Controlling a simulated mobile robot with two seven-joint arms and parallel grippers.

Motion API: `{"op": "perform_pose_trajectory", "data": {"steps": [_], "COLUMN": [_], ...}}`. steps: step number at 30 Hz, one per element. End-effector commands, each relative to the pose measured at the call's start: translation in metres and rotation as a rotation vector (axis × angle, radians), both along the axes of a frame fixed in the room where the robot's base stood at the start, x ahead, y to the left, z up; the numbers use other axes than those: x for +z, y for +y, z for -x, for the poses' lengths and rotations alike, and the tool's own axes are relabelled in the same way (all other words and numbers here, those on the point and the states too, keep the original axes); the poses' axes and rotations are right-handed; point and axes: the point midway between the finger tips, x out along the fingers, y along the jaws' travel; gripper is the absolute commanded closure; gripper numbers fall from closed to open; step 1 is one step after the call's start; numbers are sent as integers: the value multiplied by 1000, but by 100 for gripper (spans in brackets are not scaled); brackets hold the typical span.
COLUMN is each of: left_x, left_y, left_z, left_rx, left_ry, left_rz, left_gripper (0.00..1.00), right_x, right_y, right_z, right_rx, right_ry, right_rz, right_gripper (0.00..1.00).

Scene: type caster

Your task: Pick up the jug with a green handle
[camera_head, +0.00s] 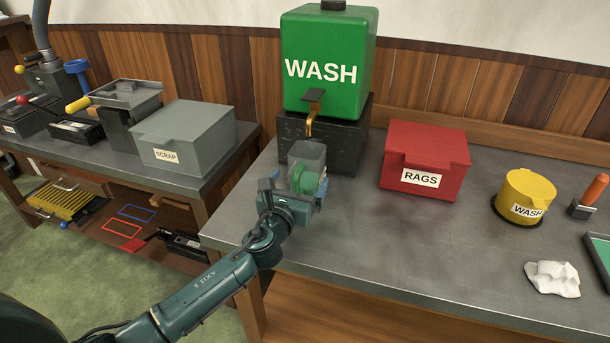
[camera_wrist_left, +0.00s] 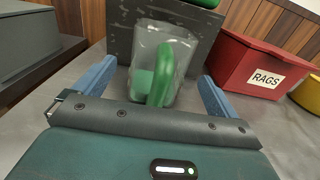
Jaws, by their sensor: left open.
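The jug (camera_head: 306,157) is clear with a green handle, and stands upright on the grey table below the brass tap of the green WASH tank. In the left wrist view the jug (camera_wrist_left: 151,52) shows between my finger pads, its green handle (camera_wrist_left: 166,75) facing me. My left gripper (camera_head: 298,192) is open at the jug, its blue fingers on either side. In the left wrist view the fingers (camera_wrist_left: 153,88) look apart from the jug. The gripper hides the jug's lower part in the head view. My right gripper is not in view.
The WASH tank (camera_head: 328,62) on its black stand (camera_head: 345,138) is right behind the jug. A red RAGS box (camera_head: 425,150), a yellow WASH can (camera_head: 525,192) and a white crumpled rag (camera_head: 552,279) are to the right. A grey SCRAP box (camera_head: 183,137) is on the left bench.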

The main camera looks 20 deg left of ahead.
Motion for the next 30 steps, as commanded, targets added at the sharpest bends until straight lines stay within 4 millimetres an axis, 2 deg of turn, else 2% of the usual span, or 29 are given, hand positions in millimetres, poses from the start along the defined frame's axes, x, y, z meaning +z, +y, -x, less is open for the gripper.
{"op": "perform_pose_trajectory", "data": {"steps": [1,5,13,30], "left_x": [0,0,0,-1], "left_y": [1,0,0,0], "left_z": [-9,-23,-26,-25], "left_rx": [1,0,-1,0], "left_ry": [-1,0,1,1], "left_rz": [2,2,2,1], "left_gripper": [4,4,4,49], "right_x": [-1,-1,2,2], "right_y": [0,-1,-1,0], "right_z": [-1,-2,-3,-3], "right_rx": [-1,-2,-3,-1], "right_ry": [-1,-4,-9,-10], "right_rz": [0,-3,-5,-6], "right_gripper": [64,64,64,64]}}
